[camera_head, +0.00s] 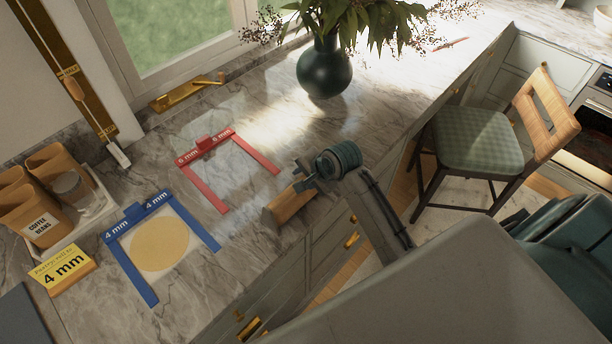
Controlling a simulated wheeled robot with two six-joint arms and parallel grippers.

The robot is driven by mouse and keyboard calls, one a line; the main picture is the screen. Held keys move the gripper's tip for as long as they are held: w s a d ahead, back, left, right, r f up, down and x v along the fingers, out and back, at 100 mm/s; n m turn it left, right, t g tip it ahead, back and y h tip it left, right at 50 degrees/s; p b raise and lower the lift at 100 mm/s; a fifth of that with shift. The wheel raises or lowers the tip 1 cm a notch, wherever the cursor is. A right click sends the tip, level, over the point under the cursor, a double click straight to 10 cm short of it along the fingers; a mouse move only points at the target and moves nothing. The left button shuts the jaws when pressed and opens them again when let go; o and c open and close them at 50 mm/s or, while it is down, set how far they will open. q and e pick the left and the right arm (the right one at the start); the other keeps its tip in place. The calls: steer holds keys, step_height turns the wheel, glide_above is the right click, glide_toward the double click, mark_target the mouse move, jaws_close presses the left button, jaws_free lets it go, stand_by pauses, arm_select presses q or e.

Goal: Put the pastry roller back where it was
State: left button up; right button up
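My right gripper (304,180) is over the front edge of the marble counter, with its arm coming in from the lower right. A wooden piece (289,205) lies directly below its fingers, partly covered by them; it may be the pastry roller, but its full shape is hidden. I cannot tell whether the fingers are closed on it. A yellow sign (63,271) reading "4 mm", with small text above, stands at the counter's left. A blue 4 mm frame (196,226) lies around a round flat dough disc (159,246). My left gripper is not in view.
A red 6 mm frame (202,188) lies behind the blue one. A tray (99,205) with brown containers (46,216) is at left. A gold-coloured holder (185,96) is by the window. A dark vase (326,70) stands at the back; a chair (484,138) is at right.

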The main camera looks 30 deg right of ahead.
mark_target(312, 192)
steer(key=shift+s+f, duration=0.1)
steer(key=shift+f, duration=0.05)
steer(key=b+v, duration=0.1)
steer(key=v, duration=0.1)
steer(key=b+v, duration=0.1)
steer(key=v, duration=0.2)
steer(key=shift+w+d+r, duration=0.1)
steer(key=shift+w+r, duration=0.1)
steer(key=shift+w, duration=0.2)
steer(key=b+v, duration=0.1)
steer(key=v, duration=0.6)
steer(key=shift+r, duration=0.35)
